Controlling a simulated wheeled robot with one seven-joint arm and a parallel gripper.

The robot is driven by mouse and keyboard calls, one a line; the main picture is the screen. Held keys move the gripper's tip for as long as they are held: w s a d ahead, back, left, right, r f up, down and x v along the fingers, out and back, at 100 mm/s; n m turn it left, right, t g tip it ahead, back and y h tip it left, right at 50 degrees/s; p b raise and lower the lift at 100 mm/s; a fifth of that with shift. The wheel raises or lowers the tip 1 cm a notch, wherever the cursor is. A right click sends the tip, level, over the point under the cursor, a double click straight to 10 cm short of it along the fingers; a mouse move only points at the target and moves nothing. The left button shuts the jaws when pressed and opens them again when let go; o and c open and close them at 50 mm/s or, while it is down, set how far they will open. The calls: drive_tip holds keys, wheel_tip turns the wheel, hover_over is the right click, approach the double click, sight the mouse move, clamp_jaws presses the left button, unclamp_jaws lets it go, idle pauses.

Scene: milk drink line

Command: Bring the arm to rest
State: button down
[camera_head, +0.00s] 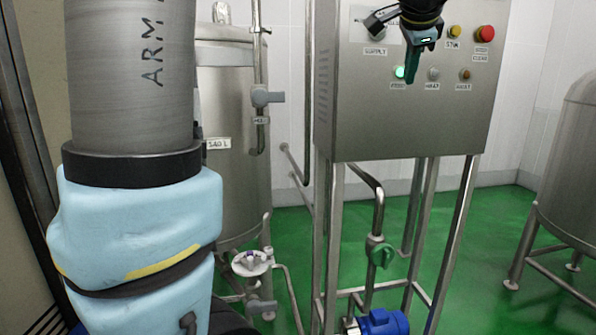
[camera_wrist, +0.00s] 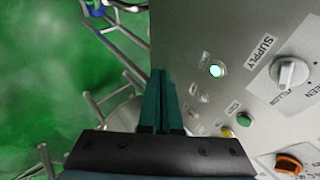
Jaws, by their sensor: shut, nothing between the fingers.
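My gripper (camera_head: 411,80) hangs at the top of the head view, in front of the steel control panel (camera_head: 352,125). Its dark green fingers are together and empty, pointing down beside a lit green lamp (camera_head: 399,72). The fingers also show in the wrist view (camera_wrist: 163,82), shut, over the left edge of the panel. The lit lamp (camera_wrist: 216,70) and the white SUPPLY knob (camera_wrist: 289,72) are to their right there. Whether the fingers touch the panel cannot be told.
A red button (camera_head: 485,34) and a yellow button (camera_head: 455,31) sit at the panel's upper right. A steel tank (camera_head: 232,100) stands left, another (camera_head: 572,160) right. Green floor lies open between panel and right tank.

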drive_tip(key=s+a+f+n+g+y, duration=0.3)
drive_tip(key=a+f+n, duration=0.5)
drive_tip(key=a+f, duration=1.15)
drive_tip(key=s+a+f+n+g, duration=0.4)
drive_tip(key=s+a+f+n, duration=0.4)
drive_tip(key=f, duration=0.6)
drive_tip(key=shift+s+a+n+h, duration=0.3)
drive_tip(key=shift+s+a+n, duration=0.1)
drive_tip(key=shift+s+a, duration=0.65)
